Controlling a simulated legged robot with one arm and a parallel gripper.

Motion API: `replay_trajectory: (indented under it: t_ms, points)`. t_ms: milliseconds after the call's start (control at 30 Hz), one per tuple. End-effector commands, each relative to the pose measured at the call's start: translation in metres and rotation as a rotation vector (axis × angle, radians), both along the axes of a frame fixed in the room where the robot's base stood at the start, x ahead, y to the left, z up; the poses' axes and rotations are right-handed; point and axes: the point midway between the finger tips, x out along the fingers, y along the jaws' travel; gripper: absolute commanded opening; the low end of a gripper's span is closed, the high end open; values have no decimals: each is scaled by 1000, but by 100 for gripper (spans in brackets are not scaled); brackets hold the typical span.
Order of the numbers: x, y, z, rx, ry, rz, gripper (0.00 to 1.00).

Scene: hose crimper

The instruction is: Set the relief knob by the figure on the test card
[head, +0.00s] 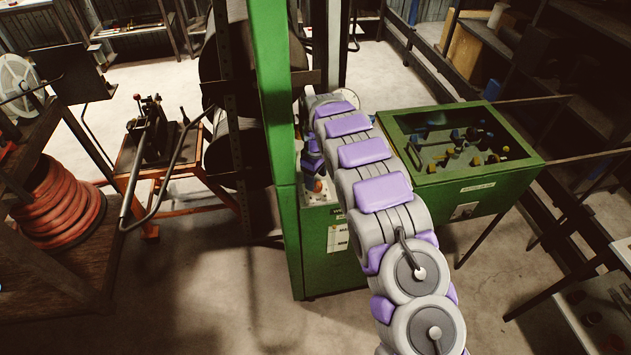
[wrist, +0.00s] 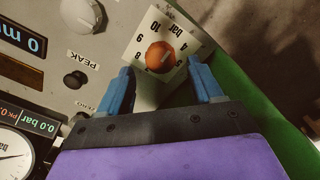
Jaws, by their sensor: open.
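The orange round relief knob (wrist: 160,57) sits on a pale square dial plate (wrist: 143,38) with black figures and "bar", upside down in the wrist view. A light pointer line shows on the knob, toward the upper right. My gripper (wrist: 160,70) is open, with one blue finger on either side below the knob; I cannot tell whether they touch it. In the head view the knob (head: 317,185) shows small below the end of my arm. A white card (head: 338,237) hangs on the green machine's front; its figure is too small to read, and I cannot tell if it is the test card.
A green post (head: 273,120) rises beside my arm. A green bin of fittings (head: 465,185) stands at right.

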Motion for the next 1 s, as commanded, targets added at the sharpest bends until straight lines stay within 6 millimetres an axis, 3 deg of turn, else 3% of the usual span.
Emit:
replay_trajectory:
  t_ms: [100, 500, 700, 1000]
  points:
    - [1, 0, 29, 0, -4, 0, 65]
    - [1, 1, 113, 0, -1, 0, 65]
    - [2, 2, 136, -1, 0, 0, 65]
    - [1, 2, 142, -1, 2, 0, 65]
